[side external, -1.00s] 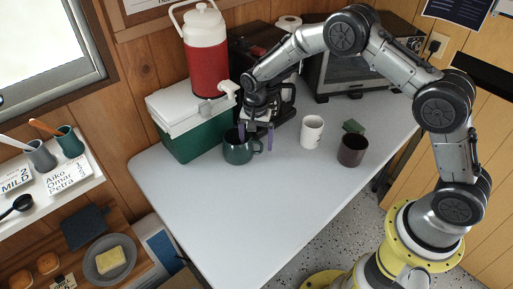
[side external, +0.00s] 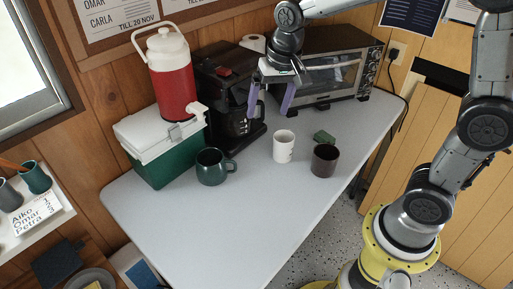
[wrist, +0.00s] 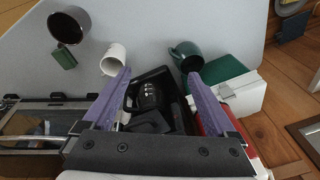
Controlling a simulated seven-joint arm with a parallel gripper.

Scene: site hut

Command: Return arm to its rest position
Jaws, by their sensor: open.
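My gripper (side external: 270,108) is open and empty, with two purple fingers pointing down. In the side external view it hangs above the table (side external: 210,225), in front of the toaster oven and right of the coffee maker. In the wrist view the two fingers (wrist: 158,88) are spread apart with nothing held between them; the coffee maker shows beyond them. My arm is raised and bent, reaching in from the right.
A green mug (side external: 210,168), white mug (side external: 284,147), dark brown mug (side external: 325,161) and green sponge (side external: 324,136) stand or lie on the table. Behind are a cooler (side external: 150,160), red jug (side external: 173,88), coffee maker (side external: 222,85) and toaster oven (side external: 335,72). The front tabletop is clear.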

